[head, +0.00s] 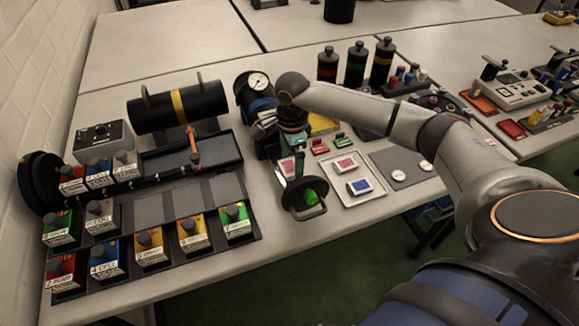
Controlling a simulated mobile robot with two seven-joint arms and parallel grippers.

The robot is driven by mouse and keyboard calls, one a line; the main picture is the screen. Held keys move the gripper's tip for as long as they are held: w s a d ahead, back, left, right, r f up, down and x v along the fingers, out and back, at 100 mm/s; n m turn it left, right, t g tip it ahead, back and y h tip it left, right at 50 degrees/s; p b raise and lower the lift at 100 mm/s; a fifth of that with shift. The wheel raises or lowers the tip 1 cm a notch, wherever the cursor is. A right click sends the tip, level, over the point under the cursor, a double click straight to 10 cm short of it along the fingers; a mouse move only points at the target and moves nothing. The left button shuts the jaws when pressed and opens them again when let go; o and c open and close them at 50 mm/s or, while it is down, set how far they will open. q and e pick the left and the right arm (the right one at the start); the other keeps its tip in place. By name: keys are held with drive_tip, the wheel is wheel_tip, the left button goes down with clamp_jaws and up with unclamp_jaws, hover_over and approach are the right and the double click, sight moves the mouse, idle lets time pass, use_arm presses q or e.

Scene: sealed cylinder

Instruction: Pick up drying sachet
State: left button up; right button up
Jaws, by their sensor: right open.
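Small white packets with coloured labels lie at the tray area. One has a red label (346,165) and one a blue label (360,186), both on a pale tray (372,200). Another pinkish packet (288,168) lies to their left, beside my gripper. I cannot tell from the labels which is the drying sachet. My right gripper (297,165) points down left of the pale tray, open, above a round black part with a handle (305,208) and a green piece (309,196). The arm and gripper hide part of this area. My left gripper is not in view.
A black cylinder with a yellow band (178,108) lies at the left on the table (255,240). Several labelled blocks (190,236) stand in front of it. A gauge (257,81) and dark canisters (355,66) stand behind. A grey mat (402,170) lies right.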

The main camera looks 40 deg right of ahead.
drive_tip(key=c, duration=1.3)
drive_tip(key=shift+o, duration=0.2)
drive_tip(key=shift+r, duration=0.1)
